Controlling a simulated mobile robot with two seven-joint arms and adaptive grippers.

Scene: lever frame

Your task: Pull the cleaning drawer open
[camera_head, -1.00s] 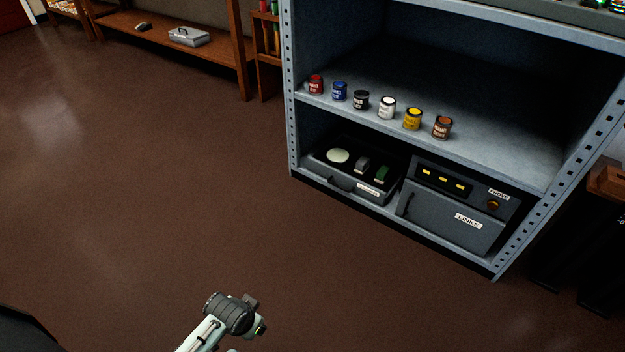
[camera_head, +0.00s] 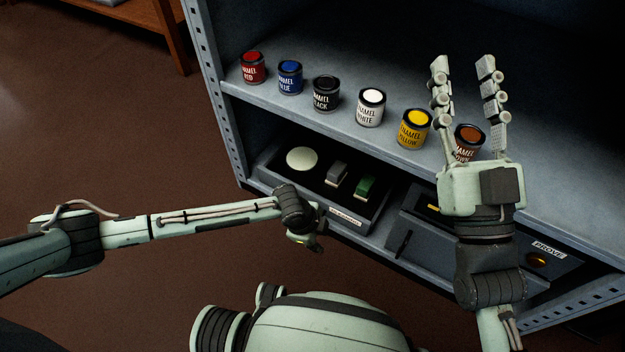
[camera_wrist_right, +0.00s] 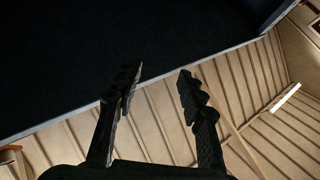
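The left fingers cannot be made out. My right gripper (camera_head: 463,62) is raised over the paint shelf, fingers apart and empty; it also shows open in the right wrist view (camera_wrist_right: 159,75).
A second grey unit (camera_head: 437,245) with a dark handle and a PROVE label stands to the right, partly behind my right arm. Several paint cans, such as the white one (camera_head: 371,107), line the shelf above. The shelf's perforated post (camera_head: 212,85) stands at left. Brown floor is clear at left.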

